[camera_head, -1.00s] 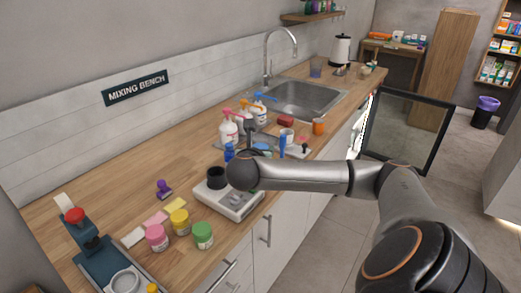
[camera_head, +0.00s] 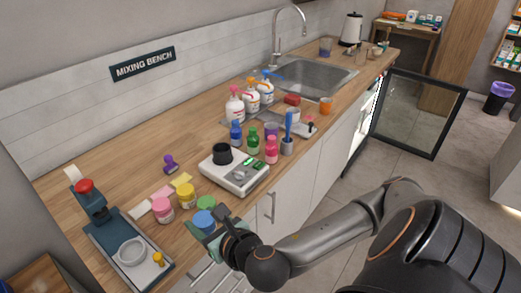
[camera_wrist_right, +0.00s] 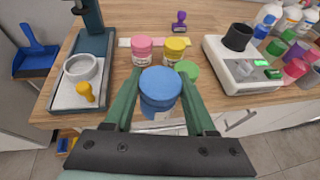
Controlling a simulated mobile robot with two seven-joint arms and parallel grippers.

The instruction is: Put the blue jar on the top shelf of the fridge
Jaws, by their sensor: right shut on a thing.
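The blue jar (camera_head: 203,219) is between the fingers of my right gripper (camera_head: 215,232), near the counter's front edge beside the green-lidded jar (camera_head: 206,203). In the right wrist view the blue jar (camera_wrist_right: 160,88) is upright, with the green fingers (camera_wrist_right: 160,103) closed on its sides. The fridge's glass door (camera_head: 415,115) stands open beyond the counter's cabinets. A lit strip of the fridge interior (camera_head: 364,125) shows beside it, but its shelves are hidden from this angle. My left gripper is in neither view.
Pink (camera_head: 163,209) and yellow (camera_head: 186,195) jars stand behind the blue one. A scale with a black cup (camera_head: 234,172), several bottles, and a sink (camera_head: 312,80) line the counter. A blue-grey press stand (camera_head: 125,245) is at the left. The floor before the fridge is clear.

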